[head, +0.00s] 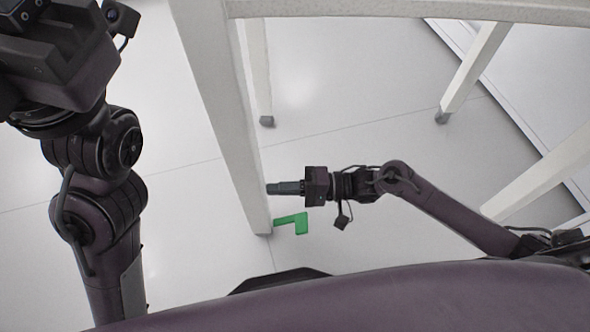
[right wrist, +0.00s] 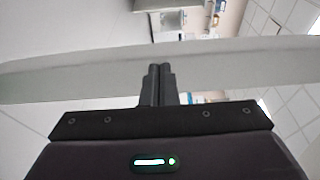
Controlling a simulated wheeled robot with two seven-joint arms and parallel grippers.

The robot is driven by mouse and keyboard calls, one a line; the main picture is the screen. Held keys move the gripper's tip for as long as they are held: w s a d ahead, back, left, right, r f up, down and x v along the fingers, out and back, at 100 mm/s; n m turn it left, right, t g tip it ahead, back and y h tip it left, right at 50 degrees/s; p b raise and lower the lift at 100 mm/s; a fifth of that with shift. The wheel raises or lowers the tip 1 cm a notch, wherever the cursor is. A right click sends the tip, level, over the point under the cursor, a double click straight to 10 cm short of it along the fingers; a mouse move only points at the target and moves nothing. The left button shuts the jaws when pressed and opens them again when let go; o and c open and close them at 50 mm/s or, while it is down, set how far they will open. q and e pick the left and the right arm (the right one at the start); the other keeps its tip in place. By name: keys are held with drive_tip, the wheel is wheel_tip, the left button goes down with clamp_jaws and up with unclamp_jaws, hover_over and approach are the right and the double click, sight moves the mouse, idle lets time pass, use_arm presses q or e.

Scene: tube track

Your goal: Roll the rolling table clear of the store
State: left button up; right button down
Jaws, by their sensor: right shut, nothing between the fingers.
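The white table, which I take to be the rolling table, shows in the head view as a rail (head: 400,10) across the top and several pale legs. Its near leg (head: 222,110) runs down to the floor, and a green L-shaped piece (head: 298,222) sticks out to the right at its foot. My right gripper (head: 270,188) is shut and empty, pointing left at the lower part of this leg, just above the green piece. In the right wrist view a pale bar (right wrist: 80,78) crosses behind the shut fingers (right wrist: 160,75); contact cannot be told. My left gripper (head: 35,15) is at the top left, its fingers not clear.
Two farther legs end in grey feet (head: 267,121) (head: 442,117). Another leg (head: 545,170) stands at the right, near my right arm. The pale tiled floor (head: 180,220) is clear left of the near leg. A dark edge line runs along the upper right.

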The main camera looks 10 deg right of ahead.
drive_tip(key=s+d+p, duration=0.1)
drive_tip(key=d+p, duration=0.1)
drive_tip(key=d, duration=0.5)
drive_tip(key=shift+s+d, duration=0.2)
drive_tip(key=shift+d, duration=0.15)
